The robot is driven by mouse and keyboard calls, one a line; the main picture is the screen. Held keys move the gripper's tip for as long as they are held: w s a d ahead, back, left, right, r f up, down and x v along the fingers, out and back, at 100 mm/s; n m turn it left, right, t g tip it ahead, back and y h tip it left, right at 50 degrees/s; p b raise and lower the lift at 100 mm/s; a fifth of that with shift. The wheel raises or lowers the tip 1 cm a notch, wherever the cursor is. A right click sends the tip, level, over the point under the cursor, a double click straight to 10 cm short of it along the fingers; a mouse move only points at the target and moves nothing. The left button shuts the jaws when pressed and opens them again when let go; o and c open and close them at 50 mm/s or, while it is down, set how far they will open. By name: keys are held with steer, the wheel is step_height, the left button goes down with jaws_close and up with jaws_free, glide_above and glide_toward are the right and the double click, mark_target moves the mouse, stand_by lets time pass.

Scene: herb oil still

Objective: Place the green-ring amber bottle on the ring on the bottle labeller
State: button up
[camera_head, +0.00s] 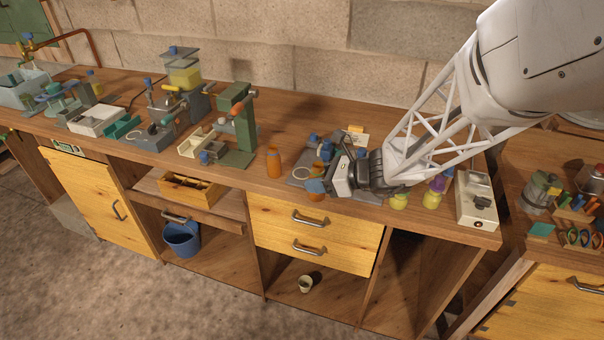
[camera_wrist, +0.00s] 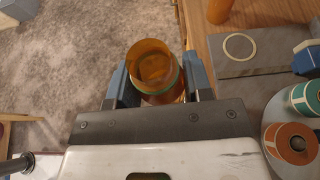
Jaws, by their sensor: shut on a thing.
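The green-ring amber bottle (camera_wrist: 152,62) is between the two blue-grey fingers of my gripper (camera_wrist: 152,86), which is shut on it. Its open mouth faces the wrist camera, and a green band shows below the rim. In the head view the held bottle (camera_head: 317,196) is partly hidden by my gripper (camera_head: 318,186), near the bench's front edge. The bottle labeller's grey plate (camera_wrist: 268,64) has a pale ring (camera_wrist: 239,46) on it, empty, to the right of the bottle in the wrist view. The ring also shows in the head view (camera_head: 301,172).
Another amber bottle (camera_head: 273,161) stands on the bench left of the labeller. Green and orange label rolls (camera_wrist: 294,140) sit on the labeller's disc. A green press stand (camera_head: 243,125) is farther left. Yellow bottles (camera_head: 400,200) and a scale-like box (camera_head: 477,200) are at right.

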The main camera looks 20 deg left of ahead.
stand_by(0.3)
steer(key=w+a+f, duration=0.1)
steer(key=w+a, duration=0.7)
steer(key=w, duration=0.5)
steer(key=shift+w+a+f, duration=0.25)
steer(key=shift+a, duration=0.05)
steer(key=shift+f, duration=1.75)
steer(key=shift+f, duration=0.15)
steer(key=o, duration=1)
